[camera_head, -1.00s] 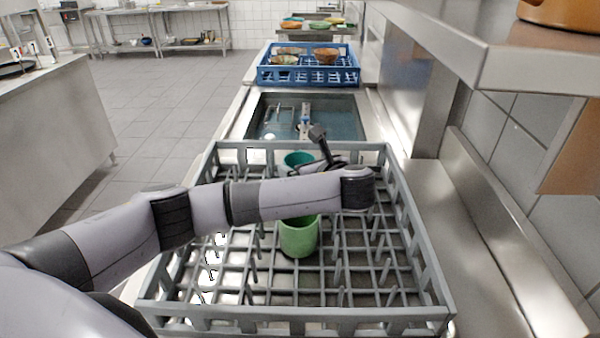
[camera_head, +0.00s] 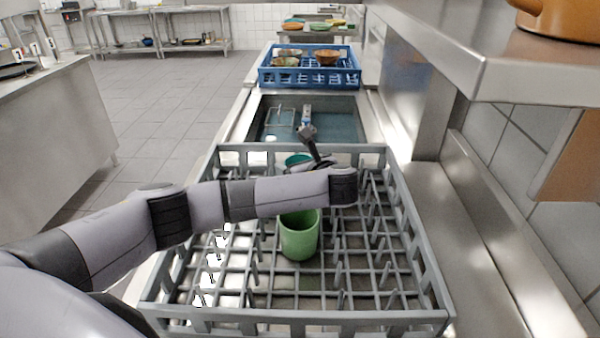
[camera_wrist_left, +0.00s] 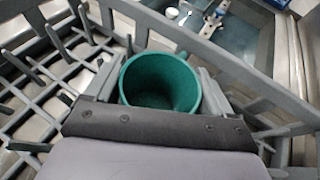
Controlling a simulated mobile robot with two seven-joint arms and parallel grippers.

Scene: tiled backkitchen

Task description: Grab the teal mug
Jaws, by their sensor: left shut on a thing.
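The teal mug (camera_head: 297,159) is at the far side of the grey dish rack (camera_head: 290,316), mostly hidden behind my left arm in the head view. In the left wrist view the mug (camera_wrist_left: 160,84) stands between the two fingers of my left gripper (camera_wrist_left: 160,88), its open top facing the camera. The gripper is shut on it, one finger on each side. A green mug (camera_head: 299,236) stands in the rack nearer to me, just in front of my left arm. My right gripper is not in view.
The rack has upright pegs and raised walls around the mugs. Behind it are a sink (camera_head: 345,128) and a blue rack (camera_head: 310,78) with bowls. A steel shelf (camera_head: 540,75) overhangs the right side.

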